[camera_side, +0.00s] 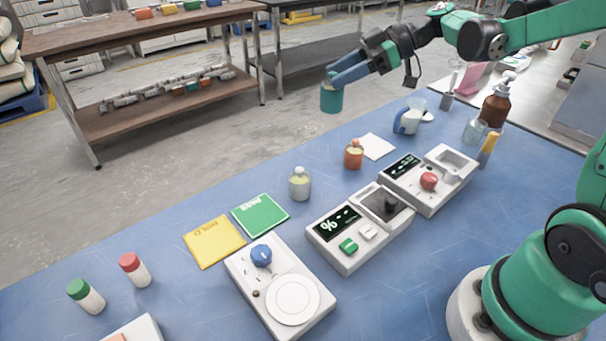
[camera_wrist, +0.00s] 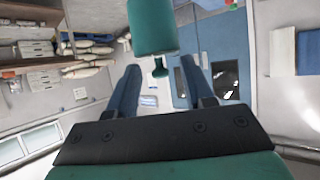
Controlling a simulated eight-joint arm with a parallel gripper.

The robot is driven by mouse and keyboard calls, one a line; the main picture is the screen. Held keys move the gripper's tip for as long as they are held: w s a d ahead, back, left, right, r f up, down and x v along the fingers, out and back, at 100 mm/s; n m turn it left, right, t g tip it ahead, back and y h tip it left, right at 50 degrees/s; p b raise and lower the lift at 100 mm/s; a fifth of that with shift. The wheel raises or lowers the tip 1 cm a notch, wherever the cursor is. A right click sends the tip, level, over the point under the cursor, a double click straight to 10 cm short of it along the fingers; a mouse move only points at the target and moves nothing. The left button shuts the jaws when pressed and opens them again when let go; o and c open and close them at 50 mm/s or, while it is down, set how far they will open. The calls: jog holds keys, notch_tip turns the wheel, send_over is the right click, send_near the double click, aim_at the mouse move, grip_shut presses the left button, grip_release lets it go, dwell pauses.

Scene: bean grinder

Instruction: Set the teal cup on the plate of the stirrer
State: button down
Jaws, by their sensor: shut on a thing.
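The teal cup (camera_side: 331,98) hangs at the tips of my gripper (camera_side: 334,80), high above the far edge of the blue table. In the wrist view the cup (camera_wrist: 152,27) is at the top, with a small teal stem reaching down between the two blue fingers of my gripper (camera_wrist: 157,75). The fingers are shut on the cup; the exact contact is hard to see. The stirrer (camera_side: 246,268) is a white box with a blue knob at the front of the table. Its round white plate (camera_side: 293,299) is empty, well below and to the left of the cup.
Yellow (camera_side: 214,241) and green (camera_side: 260,216) packets lie beside the stirrer. White scale-like devices (camera_side: 346,240) stand to its right. A pale jar (camera_side: 300,184) and an orange bottle (camera_side: 354,155) stand between the cup and the stirrer. Red-capped (camera_side: 135,270) and green-capped (camera_side: 86,296) bottles stand left.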

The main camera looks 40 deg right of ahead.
notch_tip(320, 180, up, 4)
jog(key=shift+f, duration=0.1)
jog(key=shift+a+r, duration=0.25)
jog(key=s+a+r+n+g+y, duration=0.1)
jog(key=s+a+r+n+g, duration=0.1)
jog(key=s+a+n+g, duration=0.5)
jog(key=s+a+r+n+g+y, duration=0.1)
jog(key=s+a+n+g, duration=0.2)
jog(key=s+a, duration=0.85)
jog(key=shift+w+a+f, duration=0.4)
jog(key=shift+w+f, duration=0.05)
jog(key=shift+f, duration=2.8)
jog(key=shift+w+a+f, duration=0.45)
jog(key=shift+f, duration=2.75)
jog(key=shift+w+a+f, duration=0.4)
jog(key=shift+w+f, duration=0.05)
jog(key=shift+f, duration=2.8)
jog(key=shift+c, duration=1.7)
grip_release()
